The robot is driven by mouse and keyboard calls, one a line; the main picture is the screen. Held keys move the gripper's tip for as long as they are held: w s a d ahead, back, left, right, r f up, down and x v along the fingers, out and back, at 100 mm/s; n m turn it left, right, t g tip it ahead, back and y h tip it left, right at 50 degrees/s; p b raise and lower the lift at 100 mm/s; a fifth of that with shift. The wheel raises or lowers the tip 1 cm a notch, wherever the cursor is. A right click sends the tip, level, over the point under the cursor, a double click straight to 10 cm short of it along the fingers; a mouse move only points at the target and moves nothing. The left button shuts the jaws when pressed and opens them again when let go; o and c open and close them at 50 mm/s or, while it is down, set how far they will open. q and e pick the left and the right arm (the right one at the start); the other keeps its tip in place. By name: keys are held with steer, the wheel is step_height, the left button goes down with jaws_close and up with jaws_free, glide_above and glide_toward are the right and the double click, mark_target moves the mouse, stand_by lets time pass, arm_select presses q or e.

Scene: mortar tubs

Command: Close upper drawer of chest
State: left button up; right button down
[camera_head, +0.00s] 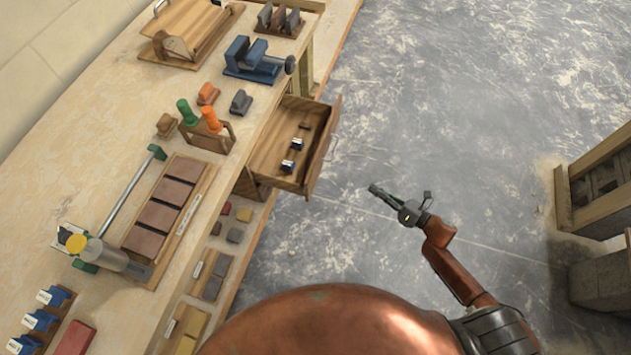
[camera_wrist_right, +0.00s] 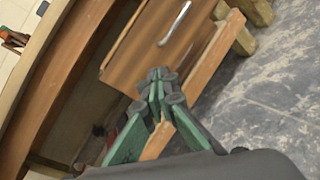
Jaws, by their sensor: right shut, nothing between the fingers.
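The upper drawer (camera_head: 274,157) of the chest stands pulled out from under the bench top in the head view, with a few small dark and blue-white items inside. Its front panel (camera_head: 321,150) faces right. In the wrist view a brown wooden front (camera_wrist_right: 150,55) with a metal handle (camera_wrist_right: 175,24) shows past the fingers; I cannot tell for sure which drawer it belongs to. My right gripper (camera_head: 378,191) is shut and empty, to the right of the drawer and apart from it. It also shows in the wrist view (camera_wrist_right: 160,78). My left gripper is not in view.
The workbench (camera_head: 95,125) on the left carries a blue vise (camera_head: 250,60), orange- and green-handled tools, and a long tray of brown blocks (camera_head: 160,210). A lower shelf holds small blocks. Grey blocks and a wooden frame (camera_head: 600,185) stand at right. The floor between is clear.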

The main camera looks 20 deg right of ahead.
steer(key=s+a+r+n+g+y+b, duration=0.1)
steer(key=a+r+n+g+y+b, duration=0.3)
steer(key=a+n, duration=0.55)
steer(key=n+y+b, duration=0.1)
steer(key=n+b, duration=0.1)
steer(key=b, duration=0.2)
glide_toward(309, 181)
steer(key=x, duration=0.6)
steer(key=shift+w+f, duration=0.15)
steer(key=shift+f, duration=0.25)
steer(key=shift+w+a, duration=0.2)
steer(key=shift+a, duration=0.05)
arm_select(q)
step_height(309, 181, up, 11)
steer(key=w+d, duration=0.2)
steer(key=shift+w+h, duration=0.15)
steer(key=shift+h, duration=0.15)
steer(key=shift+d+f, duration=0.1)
